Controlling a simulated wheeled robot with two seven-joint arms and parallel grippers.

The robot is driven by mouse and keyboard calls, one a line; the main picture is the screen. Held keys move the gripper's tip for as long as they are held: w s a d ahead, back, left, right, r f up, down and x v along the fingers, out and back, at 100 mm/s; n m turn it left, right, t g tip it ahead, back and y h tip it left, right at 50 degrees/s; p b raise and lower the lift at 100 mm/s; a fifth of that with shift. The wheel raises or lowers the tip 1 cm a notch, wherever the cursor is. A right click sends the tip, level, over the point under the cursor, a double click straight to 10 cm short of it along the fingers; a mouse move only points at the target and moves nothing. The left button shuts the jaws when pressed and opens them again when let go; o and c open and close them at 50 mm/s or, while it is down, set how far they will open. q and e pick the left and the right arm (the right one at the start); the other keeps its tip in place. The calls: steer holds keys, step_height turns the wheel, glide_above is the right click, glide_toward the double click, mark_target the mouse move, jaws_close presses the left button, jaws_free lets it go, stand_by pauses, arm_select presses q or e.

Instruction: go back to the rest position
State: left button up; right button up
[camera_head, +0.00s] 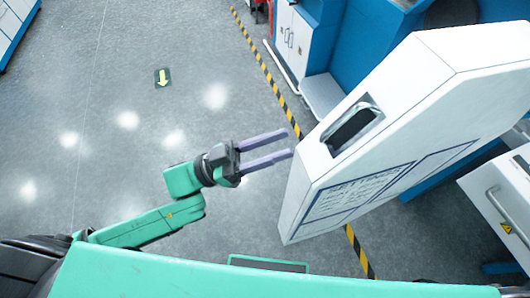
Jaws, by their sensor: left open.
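My left gripper (277,149) reaches in from the left on a green arm. Its two purple-grey fingers are apart, with nothing between them. The fingertips point right, towards the near end of a large white cabinet (297,196), and a small gap seems to show between them. My right gripper is not in view.
The white cabinet has a dark recessed handle (352,127) and a printed panel. Blue machinery (368,45) stands behind it. A white unit with a handle (500,205) is at the right. Yellow-black floor tape (268,75) runs past. The grey floor at left is clear.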

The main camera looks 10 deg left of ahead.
arm_select(q)
steer(key=shift+v, duration=1)
